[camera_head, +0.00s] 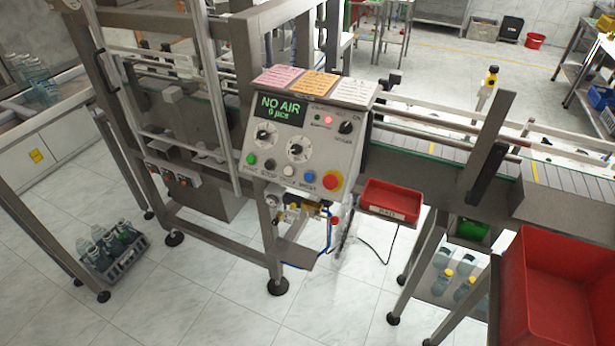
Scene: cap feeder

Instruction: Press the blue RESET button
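The control panel (335,150) is a slanted grey box on the machine frame in the middle of the view. Its green display (280,108) reads "NO AIR". The blue button (309,176) sits in the bottom row, between a white button (289,170) and a large red mushroom button (332,181) on yellow. A green button (250,159) and a black button (270,164) are further left in that row. The label under the blue button is too small to read surely. Neither of my grippers shows in this view.
A small red bin (390,201) hangs right of the panel, and a large red bin (560,285) fills the lower right. A conveyor (425,165) runs behind. A bottle crate (112,252) stands on the floor at left. The tiled floor before the panel is clear.

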